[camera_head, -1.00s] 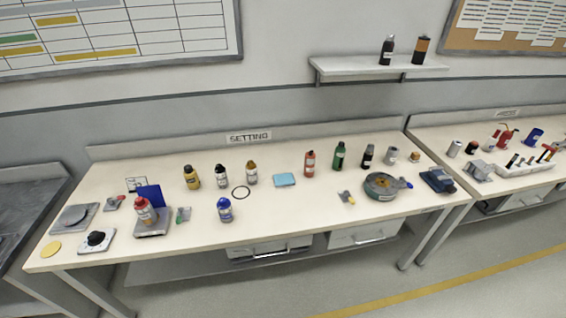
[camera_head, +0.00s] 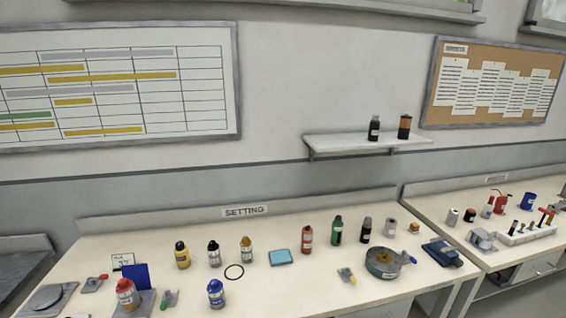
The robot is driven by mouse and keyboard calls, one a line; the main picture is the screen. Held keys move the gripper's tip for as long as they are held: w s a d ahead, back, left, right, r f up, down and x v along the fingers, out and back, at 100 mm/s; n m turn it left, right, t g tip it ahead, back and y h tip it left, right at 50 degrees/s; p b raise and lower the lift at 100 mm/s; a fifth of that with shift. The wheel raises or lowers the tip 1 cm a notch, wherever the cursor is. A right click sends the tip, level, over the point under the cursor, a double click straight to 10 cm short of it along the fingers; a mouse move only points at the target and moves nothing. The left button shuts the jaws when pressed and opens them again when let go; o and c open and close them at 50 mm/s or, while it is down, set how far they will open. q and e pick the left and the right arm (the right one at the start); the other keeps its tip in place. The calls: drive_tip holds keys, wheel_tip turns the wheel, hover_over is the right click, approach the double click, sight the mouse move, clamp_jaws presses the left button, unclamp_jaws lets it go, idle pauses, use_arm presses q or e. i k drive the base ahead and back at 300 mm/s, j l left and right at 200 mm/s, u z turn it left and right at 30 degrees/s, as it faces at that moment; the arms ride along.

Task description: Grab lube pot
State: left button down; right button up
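No label reading lube pot is legible, so I cannot tell which container it is. On the bench marked SETTING stand a yellow bottle (camera_head: 182,255), a black bottle with a white label (camera_head: 214,254), an amber bottle (camera_head: 246,250), a blue bottle (camera_head: 216,294), a red bottle (camera_head: 307,240), a green bottle (camera_head: 337,231) and a dark bottle (camera_head: 365,230). A red-capped bottle (camera_head: 125,295) stands on a grey scale. A blue pot (camera_head: 528,201) and a red can (camera_head: 501,204) stand on the right bench. Neither of my grippers is in view.
A wall shelf (camera_head: 345,142) holds a black bottle (camera_head: 374,129) and an orange-and-black one (camera_head: 404,127).

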sight(130, 300)
drive_tip(key=u, duration=1.4)
